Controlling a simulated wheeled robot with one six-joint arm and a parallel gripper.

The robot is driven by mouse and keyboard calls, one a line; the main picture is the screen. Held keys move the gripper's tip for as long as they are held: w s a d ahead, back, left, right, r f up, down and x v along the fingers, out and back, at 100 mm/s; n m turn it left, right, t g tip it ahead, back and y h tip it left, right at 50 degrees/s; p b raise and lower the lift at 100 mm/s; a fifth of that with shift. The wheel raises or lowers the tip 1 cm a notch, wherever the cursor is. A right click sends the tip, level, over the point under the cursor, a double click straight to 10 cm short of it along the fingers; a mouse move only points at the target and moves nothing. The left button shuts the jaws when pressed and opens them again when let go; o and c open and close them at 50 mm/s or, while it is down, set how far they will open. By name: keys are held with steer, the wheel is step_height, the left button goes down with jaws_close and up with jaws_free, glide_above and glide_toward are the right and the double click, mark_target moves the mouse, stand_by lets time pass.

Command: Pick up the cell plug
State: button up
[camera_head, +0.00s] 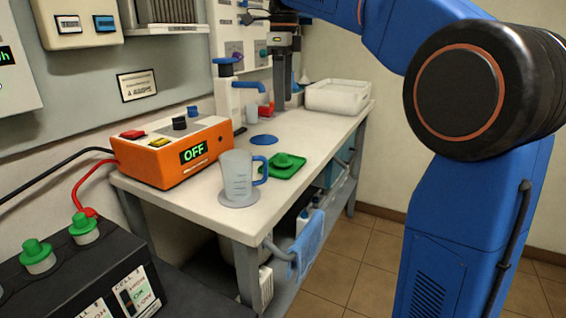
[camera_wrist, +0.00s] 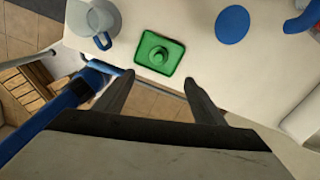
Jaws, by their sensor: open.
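The green cell plug (camera_head: 284,159) sits on a small green tray (camera_head: 272,174) on the white bench. In the wrist view the plug (camera_wrist: 157,55) is near the middle of the tray (camera_wrist: 175,66), beyond my fingertips. My gripper (camera_wrist: 158,85) is open and empty, its two dark fingers apart. In the head view my gripper (camera_head: 281,100) hangs over the far part of the bench, behind the tray; its fingertips are hard to make out there. Two more green plugs (camera_head: 36,252) (camera_head: 84,227) stand upright on the black battery (camera_head: 75,287) at lower left.
A clear measuring jug (camera_head: 237,174) with a blue handle stands left of the tray, near the bench's front edge. An orange charger (camera_head: 172,151) reading OFF stands at the left. A blue disc (camera_head: 264,140) lies behind. A white bin (camera_head: 338,96) is at the far end.

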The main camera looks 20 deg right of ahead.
glide_above(283, 154)
steer(key=f, duration=1.2)
steer(key=shift+w+d, duration=0.1)
steer(key=shift+w, duration=0.1)
steer(key=shift+s+f, duration=0.1)
steer(key=shift+f, duration=2.5)
steer(key=shift+c, duration=0.3)
steer(key=c, duration=1)
